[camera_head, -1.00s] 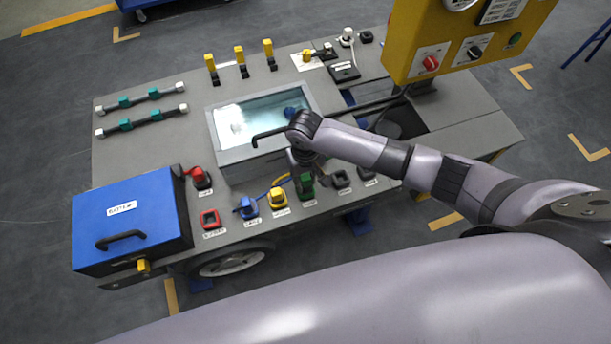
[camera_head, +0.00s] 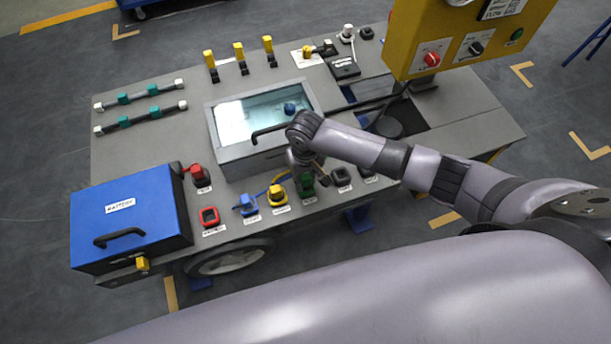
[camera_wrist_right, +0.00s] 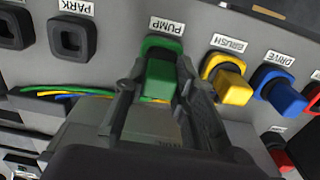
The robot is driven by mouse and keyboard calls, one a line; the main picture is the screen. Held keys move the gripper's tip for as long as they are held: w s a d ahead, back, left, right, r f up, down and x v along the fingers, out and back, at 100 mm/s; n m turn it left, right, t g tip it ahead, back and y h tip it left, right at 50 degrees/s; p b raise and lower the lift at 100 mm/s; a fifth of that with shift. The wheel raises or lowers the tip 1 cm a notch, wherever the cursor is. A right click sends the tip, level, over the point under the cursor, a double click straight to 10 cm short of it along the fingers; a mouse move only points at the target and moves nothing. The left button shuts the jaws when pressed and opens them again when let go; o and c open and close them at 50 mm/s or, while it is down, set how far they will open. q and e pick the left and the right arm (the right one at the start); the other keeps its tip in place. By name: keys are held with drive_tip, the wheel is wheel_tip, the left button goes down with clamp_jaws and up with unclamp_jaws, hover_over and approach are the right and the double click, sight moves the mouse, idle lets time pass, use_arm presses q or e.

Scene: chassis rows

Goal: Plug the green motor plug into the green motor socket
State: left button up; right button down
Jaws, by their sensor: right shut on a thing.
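The green plug (camera_wrist_right: 160,82) is between the fingers of my right gripper (camera_wrist_right: 158,100), which is shut on it. In the right wrist view the plug is lined up with the green socket (camera_wrist_right: 161,46), which carries a label reading PUMP. The plug touches or overlaps the socket; how deep it sits I cannot tell. In the head view my right gripper (camera_head: 304,172) is above the green socket (camera_head: 306,187) and partly covers it. The left gripper is not in view.
Beside the green socket are a yellow plug in its socket (camera_wrist_right: 228,82), a blue one (camera_wrist_right: 280,92) and a dark empty socket (camera_wrist_right: 72,38). Coloured cables (camera_wrist_right: 60,92) run near my gripper. A blue box (camera_head: 130,222) stands at left; a yellow control panel (camera_head: 462,45) rises at right.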

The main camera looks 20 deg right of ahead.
drive_tip(key=shift+f, duration=0.6)
drive_tip(key=c, duration=1.2)
unclamp_jaws()
drive_tip(key=shift+c, duration=0.2)
wheel_tip(320, 180, up, 12)
drive_tip(key=shift+r, duration=0.1)
